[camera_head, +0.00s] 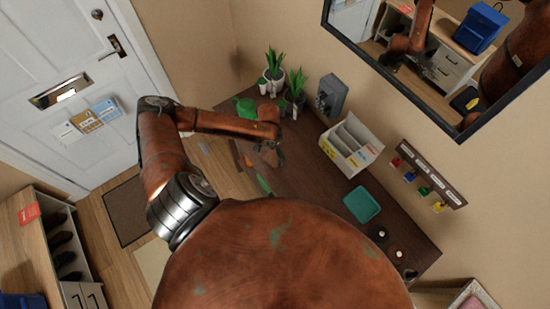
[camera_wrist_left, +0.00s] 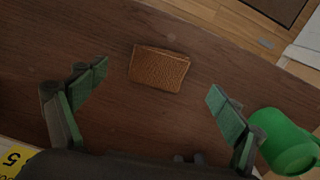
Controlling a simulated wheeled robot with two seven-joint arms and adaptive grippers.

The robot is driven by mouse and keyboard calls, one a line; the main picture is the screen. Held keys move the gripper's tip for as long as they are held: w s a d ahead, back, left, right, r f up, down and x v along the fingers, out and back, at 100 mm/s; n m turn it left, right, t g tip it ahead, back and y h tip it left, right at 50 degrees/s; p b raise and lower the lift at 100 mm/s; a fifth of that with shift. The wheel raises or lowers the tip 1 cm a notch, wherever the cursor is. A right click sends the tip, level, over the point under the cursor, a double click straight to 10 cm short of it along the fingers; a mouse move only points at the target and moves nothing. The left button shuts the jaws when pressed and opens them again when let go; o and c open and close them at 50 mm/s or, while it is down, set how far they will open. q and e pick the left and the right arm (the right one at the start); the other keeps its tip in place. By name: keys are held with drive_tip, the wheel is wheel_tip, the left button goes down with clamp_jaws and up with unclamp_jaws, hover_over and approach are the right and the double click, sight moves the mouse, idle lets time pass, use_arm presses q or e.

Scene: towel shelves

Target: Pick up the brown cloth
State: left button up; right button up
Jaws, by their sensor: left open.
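The brown cloth (camera_wrist_left: 160,69) lies folded into a small flat rectangle on the dark wooden table top, in the left wrist view. It is close to the midline between the fingertips, slightly beyond them in the picture. My left gripper (camera_wrist_left: 158,78) is open, with its green-padded fingers spread wide and nothing between them. In the head view my left gripper (camera_head: 273,156) hangs over the table, its fingers dark and small. I cannot clearly make out the cloth in the head view. My right gripper is not in view.
A green cup (camera_wrist_left: 285,140) stands close to the right finger; it also shows in the head view (camera_head: 245,107). Potted plants (camera_head: 273,75), a white divided box (camera_head: 351,145) and a teal tray (camera_head: 361,204) share the table. Bare table surrounds the cloth.

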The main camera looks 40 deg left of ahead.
sight(271, 160)
use_arm(q)
drive_tip(key=f, duration=0.7)
drive_tip(key=shift+w+f+p, duration=0.1)
drive_tip(key=shift+w+p, duration=0.1)
drive_tip(key=shift+p, duration=0.2)
use_arm(e)
drive_tip(key=shift+w+r, duration=0.35)
drive_tip(key=shift+r, duration=0.1)
use_arm(q)
drive_tip(key=c, duration=0.9)
drive_tip(key=shift+r, duration=0.65)
drive_tip(key=s+d+r, duration=0.3)
drive_tip(key=r, duration=0.1)
drive_tip(key=s+d+r+b, duration=0.1)
drive_tip(key=s+d+r, duration=0.2)
drive_tip(key=s+r, duration=0.1)
drive_tip(key=s+d+r, duration=0.3)
drive_tip(key=shift+s+d+r+b, duration=0.1)
drive_tip(key=shift+s+r+b, duration=0.2)
drive_tip(key=shift+r+b, duration=0.1)
use_arm(e)
drive_tip(key=shift+f, duration=0.95)
